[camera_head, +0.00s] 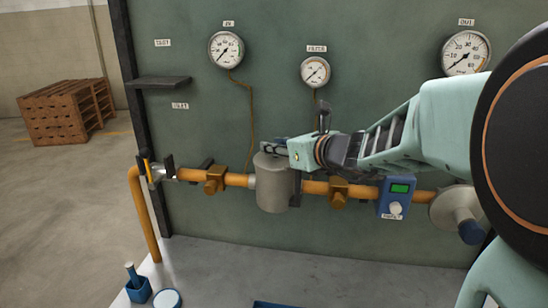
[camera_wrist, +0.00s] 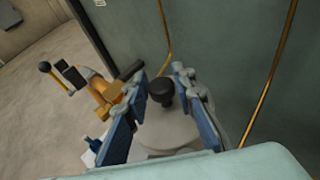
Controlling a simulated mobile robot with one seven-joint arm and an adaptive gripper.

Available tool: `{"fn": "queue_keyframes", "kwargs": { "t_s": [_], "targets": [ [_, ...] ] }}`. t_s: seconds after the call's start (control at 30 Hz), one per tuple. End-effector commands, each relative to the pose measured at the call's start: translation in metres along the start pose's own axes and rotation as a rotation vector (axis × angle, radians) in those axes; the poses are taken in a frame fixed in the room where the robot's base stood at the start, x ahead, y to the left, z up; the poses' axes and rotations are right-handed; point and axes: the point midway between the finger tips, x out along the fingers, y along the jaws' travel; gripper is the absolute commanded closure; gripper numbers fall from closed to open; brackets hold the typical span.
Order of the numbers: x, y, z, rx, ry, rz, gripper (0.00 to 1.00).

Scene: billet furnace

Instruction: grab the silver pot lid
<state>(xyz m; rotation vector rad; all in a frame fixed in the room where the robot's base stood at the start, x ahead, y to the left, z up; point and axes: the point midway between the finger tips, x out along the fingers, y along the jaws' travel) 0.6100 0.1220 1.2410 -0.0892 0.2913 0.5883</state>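The silver-grey pot (camera_head: 274,188) sits upright in the orange pipe line, with its lid on top mostly hidden by my gripper in the head view. In the wrist view the pale grey lid (camera_wrist: 168,132) shows with a dark round knob (camera_wrist: 161,90) standing up from it. My gripper (camera_wrist: 160,82) has its two blue-padded fingers spread on either side of the knob, with a gap visible on both sides. In the head view my gripper (camera_head: 273,146) is just above the pot. Whether the fingers touch the lid cannot be told.
A green panel (camera_head: 300,120) with gauges stands close behind the pot. Orange pipe fittings (camera_head: 215,181) lie to its left, and a blue box with a green display (camera_head: 396,196) to its right. A small shelf (camera_head: 158,82) juts out at left. The bench (camera_head: 230,265) in front is largely clear.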

Motion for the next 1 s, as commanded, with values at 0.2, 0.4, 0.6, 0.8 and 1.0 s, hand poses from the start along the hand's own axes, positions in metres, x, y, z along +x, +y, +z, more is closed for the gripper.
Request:
{"fn": "queue_keyframes", "kwargs": {
  "t_s": [0.2, 0.4, 0.6, 0.8, 1.0],
  "targets": [
    [0.0, 0.0, 0.0, 0.0, 0.0, 0.0, 1.0],
    [0.0, 0.0, 0.001, 0.0, -0.002, 0.0, 1.0],
    [-0.001, 0.0, 0.003, 0.0, -0.002, 0.0, 1.0],
    [-0.004, -0.002, 0.014, 0.0, -0.003, 0.0, 1.0],
    [-0.009, -0.006, 0.036, -0.002, -0.002, 0.001, 1.0]
  ]
}}
